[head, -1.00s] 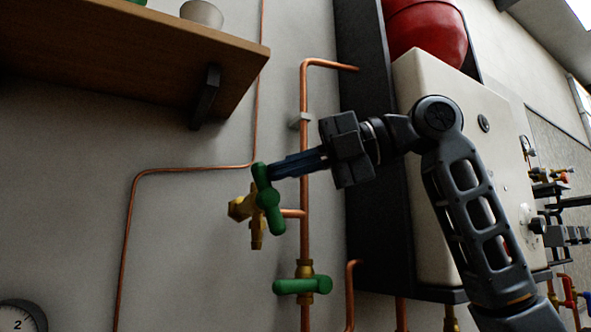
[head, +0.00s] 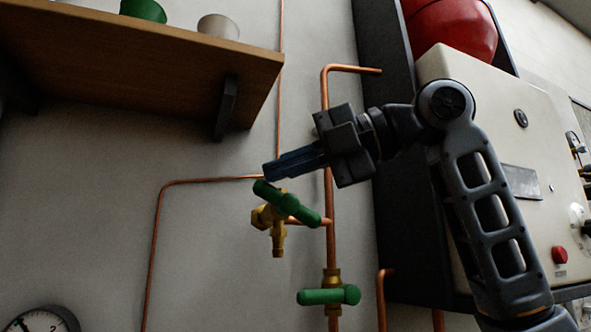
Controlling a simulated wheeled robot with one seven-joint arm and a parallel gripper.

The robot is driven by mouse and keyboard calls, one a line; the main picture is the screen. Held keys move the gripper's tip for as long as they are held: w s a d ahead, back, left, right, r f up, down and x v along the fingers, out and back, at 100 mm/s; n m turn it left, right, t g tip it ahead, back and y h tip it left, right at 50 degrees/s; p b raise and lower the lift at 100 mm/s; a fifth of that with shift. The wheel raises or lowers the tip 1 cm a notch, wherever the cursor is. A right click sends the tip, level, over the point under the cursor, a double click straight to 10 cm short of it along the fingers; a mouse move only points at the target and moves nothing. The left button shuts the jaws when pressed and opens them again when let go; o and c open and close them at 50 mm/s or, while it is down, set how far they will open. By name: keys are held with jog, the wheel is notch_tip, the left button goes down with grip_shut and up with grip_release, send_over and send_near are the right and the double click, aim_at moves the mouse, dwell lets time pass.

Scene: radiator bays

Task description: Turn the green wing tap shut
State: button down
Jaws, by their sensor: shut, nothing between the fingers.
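A green wing tap (head: 287,204) sits on a brass valve body (head: 278,237) that branches left off an upright copper pipe. Its handle slants from upper left to lower right. A second green wing handle (head: 325,296) lies nearly level on the same pipe lower down. My gripper (head: 270,172) comes in from the right, with its fingers shut and empty. The fingertips are just above the upper tap's upper-left end, touching or very close; I cannot tell which.
A wooden shelf (head: 150,60) with a green cup (head: 143,10) and a pale cup (head: 218,27) is at upper left. A cream boiler casing (head: 470,85) and red vessel (head: 450,30) stand at right. A gauge (head: 43,321) is at lower left.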

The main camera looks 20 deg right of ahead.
jog(key=shift+a+f+b, duration=0.35)
jog(key=shift+a+f, duration=0.1)
jog(key=shift+a, duration=0.35)
jog(key=shift+a+f, duration=0.1)
jog(key=shift+a, duration=0.05)
dwell(0.5)
